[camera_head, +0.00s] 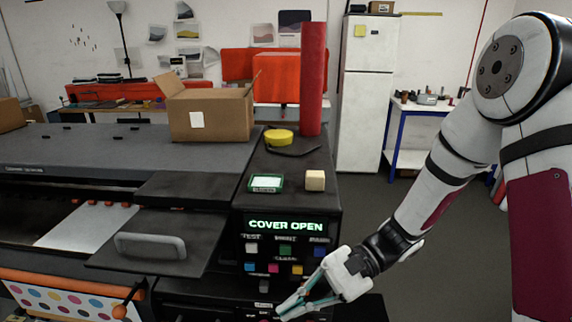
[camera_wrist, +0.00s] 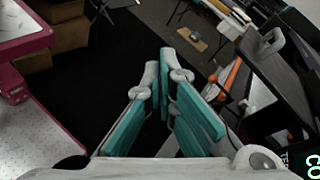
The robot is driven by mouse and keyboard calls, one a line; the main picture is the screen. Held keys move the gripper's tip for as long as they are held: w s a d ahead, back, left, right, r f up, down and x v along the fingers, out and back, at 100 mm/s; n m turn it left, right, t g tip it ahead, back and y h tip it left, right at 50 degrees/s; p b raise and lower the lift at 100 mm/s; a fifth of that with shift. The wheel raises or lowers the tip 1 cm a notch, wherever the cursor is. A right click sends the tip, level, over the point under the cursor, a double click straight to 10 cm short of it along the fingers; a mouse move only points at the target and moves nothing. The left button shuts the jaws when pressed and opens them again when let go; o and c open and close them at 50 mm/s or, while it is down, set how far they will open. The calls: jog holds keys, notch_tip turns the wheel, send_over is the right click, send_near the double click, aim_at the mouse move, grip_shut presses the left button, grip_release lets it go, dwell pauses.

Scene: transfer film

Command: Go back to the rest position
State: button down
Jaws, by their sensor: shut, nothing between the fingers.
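My gripper (camera_head: 292,304) is low in the head view, in front of the lower part of the dark printer's control panel (camera_head: 285,240). Its teal fingers point down and to the left. In the wrist view my gripper (camera_wrist: 162,68) is shut and empty, its fingertips close together over dark floor. I cannot tell whether the fingers touch the panel. My white and dark red arm reaches in from the right. The panel's display reads "COVER OPEN" above several coloured buttons.
A wooden cube (camera_head: 315,180), a green-framed pad (camera_head: 266,183), a yellow tape roll (camera_head: 279,137) and a red cylinder (camera_head: 313,80) stand on the printer top. A cardboard box (camera_head: 210,116) is behind. A handled cover (camera_head: 155,245) juts out left. Floor (camera_head: 375,225) is clear between printer and arm.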

jog(key=s+d+r+n+t+h, duration=0.4)
jog(key=d+r+t+h, duration=0.1)
jog(key=d+r, duration=0.3)
jog(key=s+d+r+n+t+h, duration=0.3)
jog(key=d+r+t+h, duration=0.3)
jog(key=d+r+h, duration=0.2)
jog(key=shift+s+d+r+n+t, duration=0.3)
jog(key=shift+s+d+r+n, duration=0.25)
jog(key=shift+d, duration=0.4)
jog(key=shift+w+r, duration=0.1)
